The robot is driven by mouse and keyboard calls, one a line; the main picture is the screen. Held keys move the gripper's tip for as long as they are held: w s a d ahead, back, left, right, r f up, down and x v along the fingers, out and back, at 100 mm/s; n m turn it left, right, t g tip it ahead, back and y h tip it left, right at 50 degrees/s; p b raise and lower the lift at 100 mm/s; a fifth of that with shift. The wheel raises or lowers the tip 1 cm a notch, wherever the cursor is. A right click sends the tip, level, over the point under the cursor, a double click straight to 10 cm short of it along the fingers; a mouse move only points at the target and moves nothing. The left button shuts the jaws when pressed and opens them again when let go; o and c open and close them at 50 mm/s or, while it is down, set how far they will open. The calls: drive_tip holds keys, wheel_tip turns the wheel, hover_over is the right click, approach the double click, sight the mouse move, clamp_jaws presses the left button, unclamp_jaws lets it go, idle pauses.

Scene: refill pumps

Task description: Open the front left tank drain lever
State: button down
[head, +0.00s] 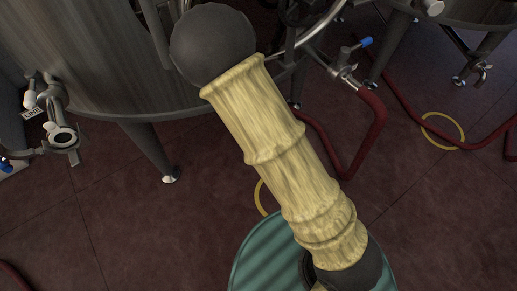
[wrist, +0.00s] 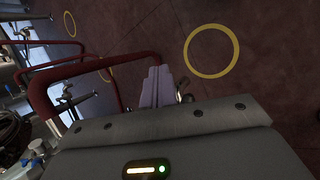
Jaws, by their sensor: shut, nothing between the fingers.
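A large steel tank (head: 90,60) on legs fills the upper left of the head view. A valve with a blue-tipped lever (head: 361,43) is right of my arm, joined to a red hose (head: 375,105). I cannot tell which tank it drains. My gripper (wrist: 158,74) shows in the wrist view, with its pale fingers together and empty. A small metal fitting (wrist: 183,91) appears just right of the fingers, partly hidden by the gripper body; contact cannot be judged. The gripper itself is not visible in the head view.
A red hose (wrist: 37,90) bends close to the left of my fingers in the wrist view. A yellow floor ring (wrist: 211,51) lies on open red floor. Pipe fittings (head: 58,130) stand at the left in the head view. Another tank (head: 475,12) is at upper right.

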drive_tip(key=a+f+n+t+h+b, duration=0.2)
drive_tip(key=a+f+t+h+b, duration=0.1)
drive_tip(key=a+t, duration=0.3)
drive_tip(key=w+a+f+n+t+h+b, duration=0.1)
drive_tip(key=a+f+n+t+h+b, duration=0.1)
drive_tip(key=a+f+t, duration=0.4)
drive_tip(key=a+h+b, duration=0.1)
drive_tip(key=a+h, duration=0.1)
drive_tip(key=a, duration=0.3)
drive_tip(key=shift+w+h, duration=0.3)
drive_tip(key=shift+b, duration=0.3)
drive_tip(key=s+d+b+x, duration=0.1)
drive_tip(key=b+x, duration=0.4)
drive_tip(key=x, duration=0.8)
drive_tip(key=shift+s+d, duration=0.2)
drive_tip(key=shift+s, duration=0.35)
drive_tip(key=shift+r, duration=0.1)
